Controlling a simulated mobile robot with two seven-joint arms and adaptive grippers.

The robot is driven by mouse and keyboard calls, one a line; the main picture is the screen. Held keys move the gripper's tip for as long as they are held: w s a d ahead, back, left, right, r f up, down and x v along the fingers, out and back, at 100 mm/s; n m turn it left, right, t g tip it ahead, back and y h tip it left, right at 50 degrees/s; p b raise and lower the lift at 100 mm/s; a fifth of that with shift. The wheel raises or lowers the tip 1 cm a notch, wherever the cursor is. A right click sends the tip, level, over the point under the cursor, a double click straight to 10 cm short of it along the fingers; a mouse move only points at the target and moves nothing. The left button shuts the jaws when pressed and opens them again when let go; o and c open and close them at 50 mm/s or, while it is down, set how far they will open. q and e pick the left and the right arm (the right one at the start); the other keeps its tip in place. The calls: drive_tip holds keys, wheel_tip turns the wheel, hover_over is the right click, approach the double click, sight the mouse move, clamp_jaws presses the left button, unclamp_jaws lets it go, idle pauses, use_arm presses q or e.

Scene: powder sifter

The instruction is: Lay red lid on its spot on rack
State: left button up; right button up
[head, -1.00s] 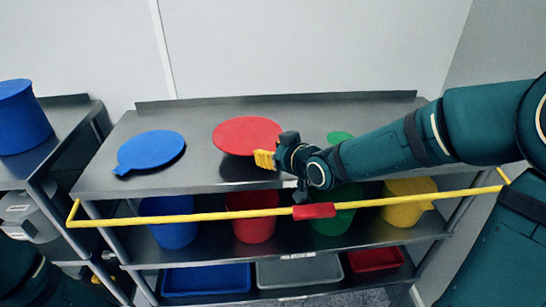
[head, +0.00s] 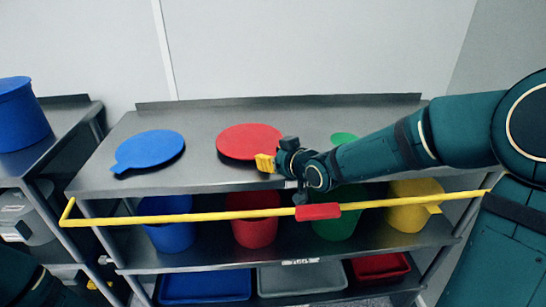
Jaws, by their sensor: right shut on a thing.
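The round red lid (head: 248,140) is over the top shelf of the steel rack (head: 215,182), between the blue lid (head: 150,148) on the left and the green lid (head: 343,138) on the right. My right gripper (head: 266,163), with yellow fingertips, is shut on the front edge of the red lid. The lid looks level and very low over the shelf; I cannot tell whether it touches. The green lid is partly hidden behind my right arm. My left gripper is out of view.
A yellow bar (head: 210,216) with a red grip (head: 318,211) runs across the rack's front. Blue, red (head: 255,228), green and yellow buckets stand on the middle shelf, trays (head: 205,285) below. A blue bucket (head: 20,118) stands on the left rack.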

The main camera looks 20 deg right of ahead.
drive_tip(key=shift+f, duration=0.15)
drive_tip(key=o, duration=1.2)
wheel_tip(320, 180, up, 10)
idle(0.5)
